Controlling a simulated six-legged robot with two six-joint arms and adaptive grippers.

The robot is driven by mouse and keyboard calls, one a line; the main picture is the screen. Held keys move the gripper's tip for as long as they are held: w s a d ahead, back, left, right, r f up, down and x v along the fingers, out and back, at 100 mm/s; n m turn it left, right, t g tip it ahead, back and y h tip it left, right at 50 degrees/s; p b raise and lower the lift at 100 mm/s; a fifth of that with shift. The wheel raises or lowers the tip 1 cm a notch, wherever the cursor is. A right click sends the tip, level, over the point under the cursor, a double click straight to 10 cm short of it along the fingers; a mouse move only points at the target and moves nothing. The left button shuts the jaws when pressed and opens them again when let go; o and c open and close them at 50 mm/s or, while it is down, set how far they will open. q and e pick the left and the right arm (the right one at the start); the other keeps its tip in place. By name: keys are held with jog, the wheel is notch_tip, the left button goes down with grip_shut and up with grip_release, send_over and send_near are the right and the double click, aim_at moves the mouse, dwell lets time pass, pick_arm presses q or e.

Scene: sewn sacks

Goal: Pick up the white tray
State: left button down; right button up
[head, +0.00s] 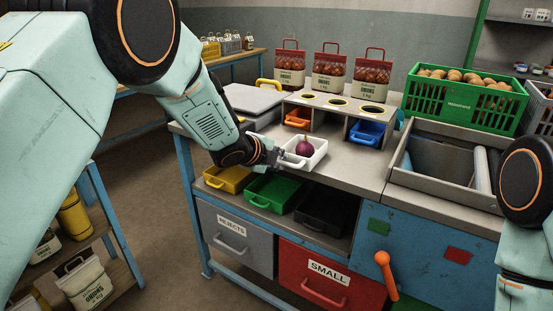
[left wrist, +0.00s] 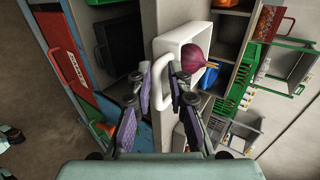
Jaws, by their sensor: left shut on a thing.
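The white tray (head: 317,156) is at the front edge of the grey bench, with a red onion (head: 304,149) in it. I cannot tell whether it rests on the bench or is slightly above it. My left gripper (head: 277,157) is at the tray's left front side. In the left wrist view the tray (left wrist: 166,42) is ahead, and the fingers of my left gripper (left wrist: 168,88) are closed about its white handle (left wrist: 181,92). The onion (left wrist: 194,60) also shows there. My right arm is at the right edge; its gripper is out of view.
A stand with an orange bin (head: 298,117) and a blue bin (head: 368,132) is behind the tray. A scale (head: 250,98) is at left, a metal trough (head: 440,188) at right. Yellow, green and black trays (head: 270,190) sit below.

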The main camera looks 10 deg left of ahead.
pick_arm(q)
jog(key=shift+w+d+f, duration=0.15)
jog(key=shift+f, duration=0.05)
jog(key=c, duration=1.6)
grip_release()
jog(key=shift+c, duration=0.2)
jog(key=o, duration=0.5)
jog(key=shift+w, duration=0.1)
jog(key=shift+r, duration=0.1)
jog(key=shift+r, duration=0.1)
jog(key=v, duration=1.2)
